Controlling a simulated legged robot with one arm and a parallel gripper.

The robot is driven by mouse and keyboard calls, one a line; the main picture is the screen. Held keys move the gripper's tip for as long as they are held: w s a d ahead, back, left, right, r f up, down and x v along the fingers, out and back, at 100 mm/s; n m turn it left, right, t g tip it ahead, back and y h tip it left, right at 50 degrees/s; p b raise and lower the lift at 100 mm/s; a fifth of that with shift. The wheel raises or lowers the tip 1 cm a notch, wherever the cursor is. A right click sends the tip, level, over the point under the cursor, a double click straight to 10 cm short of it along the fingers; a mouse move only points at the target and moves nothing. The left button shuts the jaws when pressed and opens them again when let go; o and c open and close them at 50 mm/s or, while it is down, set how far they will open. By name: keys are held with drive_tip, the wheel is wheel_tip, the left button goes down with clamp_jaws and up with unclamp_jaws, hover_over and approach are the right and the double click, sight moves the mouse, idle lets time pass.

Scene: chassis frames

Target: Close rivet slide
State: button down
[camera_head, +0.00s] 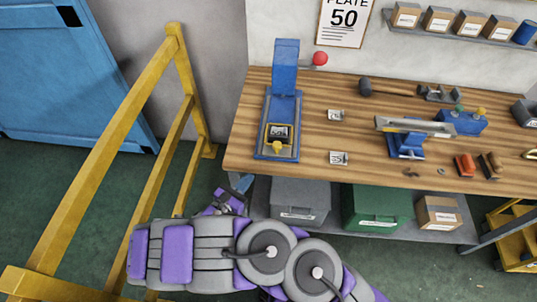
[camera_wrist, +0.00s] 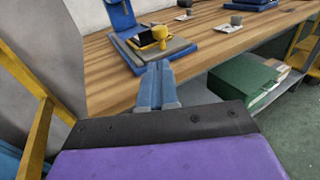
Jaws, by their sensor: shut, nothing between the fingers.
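A blue press (camera_head: 285,78) with a red ball on its lever stands at the left end of the wooden bench. On its base lies a yellow-edged slide (camera_head: 267,139) with a dark plate in it and a yellow knob (camera_head: 277,148) at its front. In the wrist view the yellow knob (camera_wrist: 160,32) stands up just beyond my fingertips. My gripper (camera_wrist: 157,68) is shut and empty, its blue fingers pointing toward the press base (camera_wrist: 172,50) with a gap to the knob. In the head view my gripper (camera_head: 243,183) is low, by the bench's front left edge.
A yellow rail frame (camera_head: 108,150) stands left of my arm. Grey (camera_head: 300,203) and green (camera_head: 375,206) bins sit under the bench. A mallet (camera_head: 385,88), a blue clamp-like tool (camera_head: 407,144) and small plates lie farther right. The bench's front edge (camera_head: 400,180) is close to my gripper.

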sight(274, 148)
drive_tip(key=b+x, duration=0.3)
drive_tip(key=x, duration=1.1)
drive_tip(key=shift+f, duration=0.15)
drive_tip(key=shift+w, duration=0.1)
